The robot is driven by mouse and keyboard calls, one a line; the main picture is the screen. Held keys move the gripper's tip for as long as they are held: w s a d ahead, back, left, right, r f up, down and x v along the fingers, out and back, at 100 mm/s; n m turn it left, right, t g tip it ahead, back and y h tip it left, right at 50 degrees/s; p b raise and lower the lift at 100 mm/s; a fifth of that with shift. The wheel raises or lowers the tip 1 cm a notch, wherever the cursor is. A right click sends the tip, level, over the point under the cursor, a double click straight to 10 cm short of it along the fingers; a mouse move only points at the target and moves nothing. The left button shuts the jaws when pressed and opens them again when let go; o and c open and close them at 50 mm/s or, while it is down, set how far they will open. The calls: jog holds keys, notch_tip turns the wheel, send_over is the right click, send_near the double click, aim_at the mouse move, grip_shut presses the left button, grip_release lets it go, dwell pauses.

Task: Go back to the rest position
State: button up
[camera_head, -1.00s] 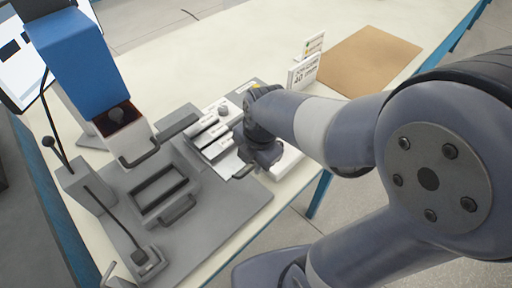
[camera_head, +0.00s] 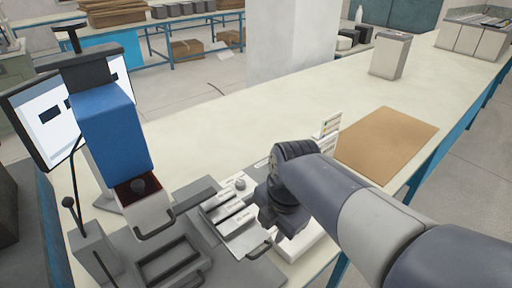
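My gripper (camera_head: 287,222) is at the end of my arm, which comes in from the lower right. It hangs above the front edge of the table, just right of the labelled grey slots. My wrist hides most of it, and its fingers cannot be made out. I cannot see anything held in it.
A grey fixture (camera_head: 172,262) with handles stands left of my gripper. Behind it are a blue-topped machine (camera_head: 112,130) and a monitor (camera_head: 38,112). Small label signs (camera_head: 330,125) and a brown board (camera_head: 388,138) lie to the right.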

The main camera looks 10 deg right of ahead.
jog(key=shift+f, duration=0.1)
notch_tip(320, 180, down, 10)
jog(key=w+a, duration=0.2)
jog(key=w, duration=0.1)
jog(key=shift+f, duration=0.2)
jog(key=shift+s, duration=0.1)
dwell(0.3)
